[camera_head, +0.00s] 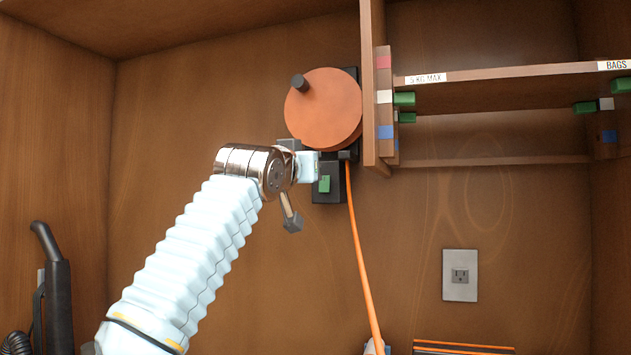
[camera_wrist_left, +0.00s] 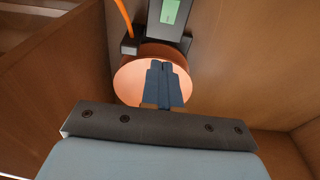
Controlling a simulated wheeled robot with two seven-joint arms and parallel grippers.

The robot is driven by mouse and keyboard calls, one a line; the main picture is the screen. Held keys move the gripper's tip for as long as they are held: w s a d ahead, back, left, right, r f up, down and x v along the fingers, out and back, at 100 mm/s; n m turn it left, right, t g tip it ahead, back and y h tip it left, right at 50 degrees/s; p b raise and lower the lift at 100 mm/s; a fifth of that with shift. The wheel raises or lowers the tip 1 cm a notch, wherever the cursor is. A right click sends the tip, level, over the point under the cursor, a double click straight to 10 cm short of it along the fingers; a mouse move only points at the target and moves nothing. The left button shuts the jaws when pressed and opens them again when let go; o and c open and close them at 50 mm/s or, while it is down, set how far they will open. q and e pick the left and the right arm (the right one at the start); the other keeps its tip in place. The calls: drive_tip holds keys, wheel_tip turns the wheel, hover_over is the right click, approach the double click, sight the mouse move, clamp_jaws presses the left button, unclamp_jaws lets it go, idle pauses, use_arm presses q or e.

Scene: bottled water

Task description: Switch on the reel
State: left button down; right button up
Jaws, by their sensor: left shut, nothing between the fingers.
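The reel (camera_head: 325,108) is an orange-brown disc with a dark knob, mounted on the back wall left of the shelf. Below it is a dark box with a green switch (camera_head: 324,184). My left gripper (camera_head: 309,166) is in front of the wall, just below the reel and beside the switch. In the left wrist view, which is turned over, its two blue-grey fingers (camera_wrist_left: 162,66) are shut and empty, seen against the reel's disc (camera_wrist_left: 135,82). The green switch (camera_wrist_left: 170,11) shows there beyond the fingertips, apart from them in the picture. My right gripper is not in view.
An orange cable (camera_head: 357,240) hangs from the reel to the bottom edge. A shelf (camera_head: 500,82) with green clips stands to the right. A wall outlet (camera_head: 460,275) is at lower right. A black hose tool (camera_head: 56,290) is at lower left.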

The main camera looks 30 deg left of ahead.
use_arm(q)
drive_tip(key=shift+s+d+r+b, duration=0.1)
drive_tip(key=shift+s+d+b, duration=0.05)
drive_tip(key=shift+s, duration=0.5)
drive_tip(key=shift+s+d+r+b, duration=0.1)
drive_tip(key=shift+s+d+b, duration=0.05)
drive_tip(key=shift+s, duration=0.5)
drive_tip(key=shift+s+d+r+b, duration=0.1)
drive_tip(key=shift+s+d+b, duration=0.05)
drive_tip(key=shift+s, duration=0.5)
